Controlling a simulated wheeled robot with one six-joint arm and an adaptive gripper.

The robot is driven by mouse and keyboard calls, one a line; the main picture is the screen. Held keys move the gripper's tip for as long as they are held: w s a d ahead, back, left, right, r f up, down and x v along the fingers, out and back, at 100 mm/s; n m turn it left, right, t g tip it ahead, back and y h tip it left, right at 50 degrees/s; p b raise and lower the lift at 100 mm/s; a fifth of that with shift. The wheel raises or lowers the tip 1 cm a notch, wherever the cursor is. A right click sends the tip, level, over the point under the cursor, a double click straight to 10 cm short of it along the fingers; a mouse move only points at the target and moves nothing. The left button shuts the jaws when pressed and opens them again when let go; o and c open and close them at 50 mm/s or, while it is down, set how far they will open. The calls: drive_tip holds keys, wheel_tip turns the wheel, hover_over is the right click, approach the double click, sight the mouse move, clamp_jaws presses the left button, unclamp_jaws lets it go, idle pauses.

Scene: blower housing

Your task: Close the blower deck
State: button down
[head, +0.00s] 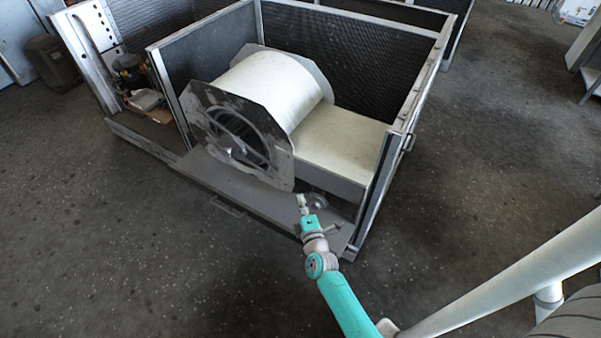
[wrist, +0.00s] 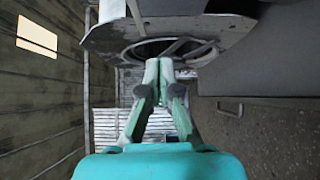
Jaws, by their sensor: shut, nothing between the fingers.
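The blower (head: 270,90) is a pale rounded drum with a dark grey face plate and a round spoked opening. It sits in an open-fronted metal housing (head: 160,85), with a pale flat duct (head: 340,142) on its right. A grey deck sheet (head: 235,185) with a small handle (head: 228,207) runs low along the front, below the face plate. My gripper (head: 303,202) is at the lower right of the face plate, above the deck sheet. In the wrist view my gripper (wrist: 165,62) is shut and empty, its fingertips in front of the blower opening (wrist: 168,48). Contact cannot be told.
The left bay holds a compressor-like part (head: 128,68) and small parts. The right wall (head: 412,95) of the housing stands close to my arm. A dark bin (head: 52,62) is at the far left. The floor (head: 130,240) in front is clear.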

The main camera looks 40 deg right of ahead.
approach(298, 165)
drive_tip(key=w+a, duration=0.1)
drive_tip(key=w, duration=0.3)
drive_tip(key=shift+w+d, duration=0.3)
drive_tip(key=shift+d, duration=0.3)
drive_tip(key=shift+w+d, duration=0.3)
drive_tip(key=shift+d, duration=0.3)
drive_tip(key=shift+w+d, duration=0.3)
drive_tip(key=shift+d, duration=0.3)
